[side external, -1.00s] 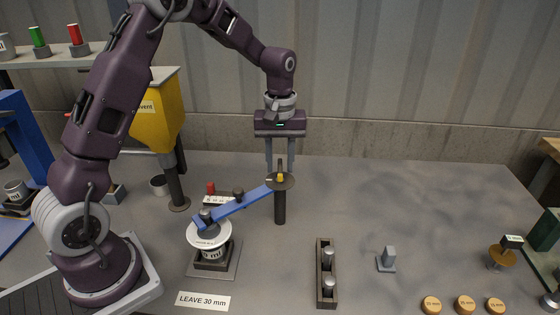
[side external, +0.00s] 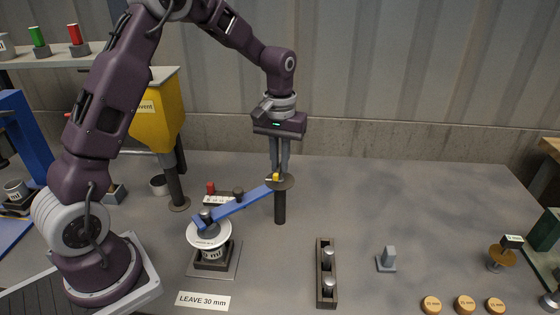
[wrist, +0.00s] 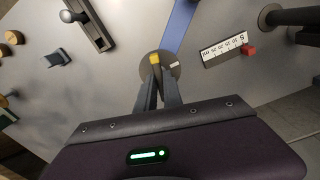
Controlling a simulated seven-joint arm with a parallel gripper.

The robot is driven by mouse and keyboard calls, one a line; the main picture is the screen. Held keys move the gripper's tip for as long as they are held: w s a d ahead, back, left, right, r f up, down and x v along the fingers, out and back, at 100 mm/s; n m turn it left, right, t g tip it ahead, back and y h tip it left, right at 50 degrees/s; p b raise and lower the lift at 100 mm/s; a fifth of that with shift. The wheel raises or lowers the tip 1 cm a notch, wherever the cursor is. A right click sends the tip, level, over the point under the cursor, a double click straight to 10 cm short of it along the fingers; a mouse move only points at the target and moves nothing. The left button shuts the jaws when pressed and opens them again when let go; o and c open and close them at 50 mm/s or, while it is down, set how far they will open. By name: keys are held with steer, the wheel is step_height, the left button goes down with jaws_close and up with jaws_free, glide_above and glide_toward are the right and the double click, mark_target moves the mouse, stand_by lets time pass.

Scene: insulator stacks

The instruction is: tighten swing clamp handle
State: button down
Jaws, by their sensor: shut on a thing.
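The swing clamp has a blue arm (side external: 240,205) that runs from a dark post (side external: 280,207) over to an insulator stack (side external: 211,252). The arm's end rests over the white disc (side external: 209,236) on top of the stack. A round brown plate (side external: 287,183) tops the post, and the clamp handle with its yellow tip (side external: 276,177) sits there. My gripper (side external: 279,170) points down and is shut on the handle. In the wrist view the yellow tip (wrist: 155,57) shows just beyond my fingertips (wrist: 157,75). The gripped part of the handle is mostly hidden.
A white scale with a red slider (wrist: 249,50) lies near the post. A "LEAVE 30 mm" label (side external: 202,301) lies in front of the stack. A dark rack (side external: 327,272) holds metal knobs, with a grey block (side external: 387,259) to its right.

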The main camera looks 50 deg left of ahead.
steer(key=m, duration=0.4)
steer(key=shift+m, duration=0.3)
steer(key=m, duration=0.3)
steer(key=shift+m, duration=0.4)
steer(key=m, duration=0.6)
steer(key=shift+r+m, duration=0.1)
steer(key=shift+m, duration=0.3)
steer(key=c, duration=1.5)
jaws_free()
